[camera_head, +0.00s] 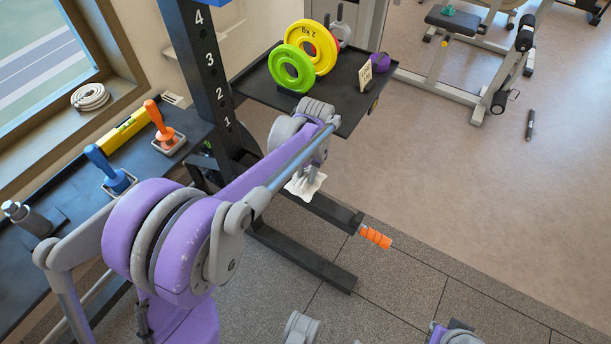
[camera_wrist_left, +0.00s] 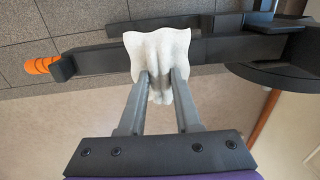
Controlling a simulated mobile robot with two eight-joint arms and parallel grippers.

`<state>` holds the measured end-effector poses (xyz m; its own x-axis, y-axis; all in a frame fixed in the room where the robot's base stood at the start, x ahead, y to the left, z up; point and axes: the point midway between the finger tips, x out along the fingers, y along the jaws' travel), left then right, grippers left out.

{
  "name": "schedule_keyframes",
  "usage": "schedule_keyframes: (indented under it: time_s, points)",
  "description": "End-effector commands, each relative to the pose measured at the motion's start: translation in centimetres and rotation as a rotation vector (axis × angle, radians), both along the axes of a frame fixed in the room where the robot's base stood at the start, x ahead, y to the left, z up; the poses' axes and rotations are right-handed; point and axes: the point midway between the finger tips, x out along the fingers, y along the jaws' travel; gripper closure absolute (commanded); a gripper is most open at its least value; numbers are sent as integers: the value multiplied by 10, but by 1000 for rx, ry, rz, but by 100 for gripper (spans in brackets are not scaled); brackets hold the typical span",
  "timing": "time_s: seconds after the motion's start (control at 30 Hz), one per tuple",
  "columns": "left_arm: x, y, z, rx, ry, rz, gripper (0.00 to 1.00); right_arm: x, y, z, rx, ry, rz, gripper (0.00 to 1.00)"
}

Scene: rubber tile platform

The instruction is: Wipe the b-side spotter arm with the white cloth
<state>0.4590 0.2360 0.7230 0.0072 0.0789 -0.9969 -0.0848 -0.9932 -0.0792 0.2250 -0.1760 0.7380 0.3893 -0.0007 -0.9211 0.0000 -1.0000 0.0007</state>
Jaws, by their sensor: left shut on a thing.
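My left gripper (camera_head: 306,176) is shut on the white cloth (camera_head: 304,188), which hangs crumpled from its fingertips. In the left wrist view the two fingers (camera_wrist_left: 160,78) pinch the cloth (camera_wrist_left: 158,50). A black spotter arm (camera_head: 335,212) with an orange end sticks out from the rack below the cloth. In the left wrist view the cloth covers part of this black bar (camera_wrist_left: 98,62); I cannot tell for certain whether they touch. My left arm hides the bar's inner end in the head view. My right gripper is not in view.
The numbered rack post (camera_head: 205,70) stands left of my gripper. A black shelf (camera_head: 345,110) with green and yellow plates (camera_head: 291,68) is just above it. A black foot bar (camera_head: 305,262) lies lower. A ledge with coloured-handled tools is at left.

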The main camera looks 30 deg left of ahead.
Motion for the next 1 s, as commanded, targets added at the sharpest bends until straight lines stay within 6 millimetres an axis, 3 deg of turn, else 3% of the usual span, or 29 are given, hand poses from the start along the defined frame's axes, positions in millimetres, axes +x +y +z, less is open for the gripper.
schedule_keyframes:
  time_s: [0.3,1.0]
  points:
    - [-1,-1,28,0,-1,0,100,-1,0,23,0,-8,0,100]
    - [-1,-2,29,0,0,0,100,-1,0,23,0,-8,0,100]
